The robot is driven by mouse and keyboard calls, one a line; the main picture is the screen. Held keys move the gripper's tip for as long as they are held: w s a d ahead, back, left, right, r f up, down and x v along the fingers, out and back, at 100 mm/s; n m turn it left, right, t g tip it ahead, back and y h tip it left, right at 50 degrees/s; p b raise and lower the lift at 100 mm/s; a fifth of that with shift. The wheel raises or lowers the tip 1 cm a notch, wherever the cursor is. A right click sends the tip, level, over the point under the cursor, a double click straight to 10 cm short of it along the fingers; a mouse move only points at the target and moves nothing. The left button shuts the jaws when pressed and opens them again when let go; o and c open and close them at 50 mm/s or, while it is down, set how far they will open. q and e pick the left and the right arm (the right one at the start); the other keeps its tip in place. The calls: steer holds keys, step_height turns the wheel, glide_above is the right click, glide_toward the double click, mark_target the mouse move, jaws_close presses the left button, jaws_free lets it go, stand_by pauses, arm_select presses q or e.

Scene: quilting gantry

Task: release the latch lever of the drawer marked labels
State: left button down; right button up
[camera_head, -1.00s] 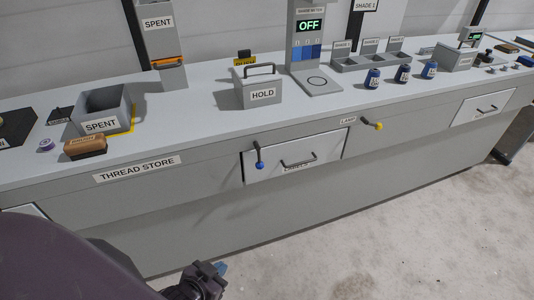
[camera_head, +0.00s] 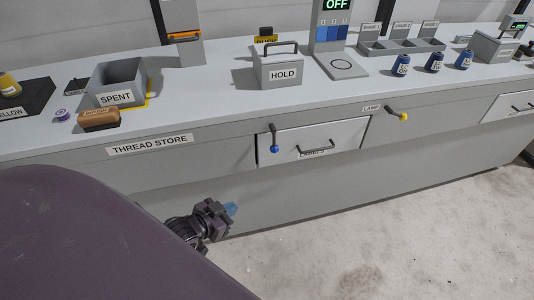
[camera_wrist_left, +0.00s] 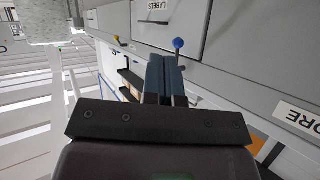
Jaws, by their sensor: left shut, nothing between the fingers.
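The drawer marked labels (camera_head: 335,136) is a pale front panel in the grey bench, and it looks shut. Its dark bar handle (camera_head: 317,151) partly covers the label. The latch lever (camera_head: 274,138) with a blue knob hangs down at the drawer's left edge. In the left wrist view the drawer (camera_wrist_left: 155,12) and the blue knob (camera_wrist_left: 178,43) show beyond the fingers. My left gripper (camera_head: 231,209) is shut and empty, below and left of the lever and apart from it. Its blue fingers (camera_wrist_left: 164,80) are together in the wrist view. My right gripper is not in view.
A second lever with a yellow knob (camera_head: 404,117) stands out by the lamp label, right of the drawer. The bench top (camera_head: 210,105) carries a spent bin (camera_head: 118,92), a hold box (camera_head: 278,72) and several bottles. The floor before the bench is clear.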

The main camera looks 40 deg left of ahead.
arm_select(q)
steer(key=w+a+r+m+t+h+b, duration=0.1)
steer(key=w+a+r, duration=0.4)
steer(key=w, duration=0.4)
steer(key=shift+a+r+t, duration=0.2)
steer(key=shift+a+t, duration=0.1)
steer(key=shift+a, duration=0.45)
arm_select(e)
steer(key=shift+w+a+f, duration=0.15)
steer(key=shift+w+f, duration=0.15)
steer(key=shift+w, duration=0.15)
arm_select(q)
steer(key=shift+w, duration=0.1)
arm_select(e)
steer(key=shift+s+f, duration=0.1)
arm_select(q)
steer(key=shift+w+f, duration=0.1)
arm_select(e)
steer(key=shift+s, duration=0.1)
